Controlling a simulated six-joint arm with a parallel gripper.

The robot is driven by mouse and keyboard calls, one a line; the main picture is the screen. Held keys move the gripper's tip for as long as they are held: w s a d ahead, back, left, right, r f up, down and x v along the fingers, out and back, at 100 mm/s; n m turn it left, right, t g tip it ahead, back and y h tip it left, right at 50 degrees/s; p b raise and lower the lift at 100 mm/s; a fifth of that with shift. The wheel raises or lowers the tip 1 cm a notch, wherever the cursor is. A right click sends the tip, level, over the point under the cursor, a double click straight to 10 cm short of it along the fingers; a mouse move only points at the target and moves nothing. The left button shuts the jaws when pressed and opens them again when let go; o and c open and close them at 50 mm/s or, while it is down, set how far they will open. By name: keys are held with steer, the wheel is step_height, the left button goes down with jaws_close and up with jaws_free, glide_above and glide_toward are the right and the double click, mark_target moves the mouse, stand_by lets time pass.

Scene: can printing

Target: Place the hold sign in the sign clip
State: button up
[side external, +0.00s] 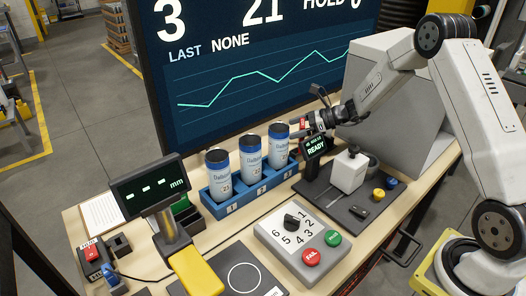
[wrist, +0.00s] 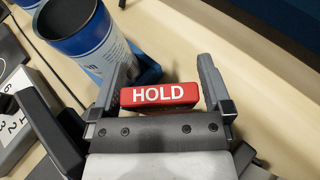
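The hold sign (wrist: 159,96) is a red block with white HOLD lettering. In the wrist view it lies between the two fingers of my gripper (wrist: 165,82). The fingers are spread, with a gap visible at the sign's right end; its left end is close to the left finger, and I cannot tell if they touch. In the side view my gripper (side external: 309,121) is at the back of the bench, right of the cans, with a red patch of the sign (side external: 304,123) at its tips. I cannot make out the sign clip with certainty.
A blue rack (side external: 236,205) holds three cans, the nearest (side external: 279,145) just left of my gripper. A READY display (side external: 316,146) stands close in front. A dial box (side external: 301,236) and a gauge display (side external: 150,186) stand nearer. A large screen (side external: 250,60) rises behind.

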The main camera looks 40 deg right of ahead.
steer(key=shift+r, duration=0.2)
steer(key=shift+s+d+r, duration=0.1)
steer(key=shift+r, duration=0.45)
steer(key=shift+v, duration=3.6)
steer(key=shift+f, duration=0.15)
steer(key=shift+n+g, duration=0.5)
steer(key=shift+n, duration=0.3)
steer(key=a+r, duration=0.1)
steer(key=r, duration=0.1)
steer(key=w+a+r, duration=0.1)
steer(key=a+r, duration=0.1)
steer(key=w+a+r, duration=0.1)
steer(key=a+r, duration=0.1)
steer(key=shift+w+a, duration=0.1)
steer(key=shift+a, duration=0.05)
steer(key=s+a+r+n+g, duration=0.1)
steer(key=a+r+n+g, duration=0.1)
steer(key=a, duration=0.3)
steer(key=s+a+f+n+g+h, duration=0.2)
steer(key=s+f+n+h, duration=0.2)
steer(key=s+n, duration=0.7)
steer(key=s+a+f+n+g+h, duration=0.1)
steer(key=s+f+n+h, duration=0.4)
steer(key=s+n, duration=0.6)
steer(key=shift+a+f+n+g, duration=0.4)
steer(key=shift+a+f+n, duration=0.3)
steer(key=shift+a+f, duration=0.2)
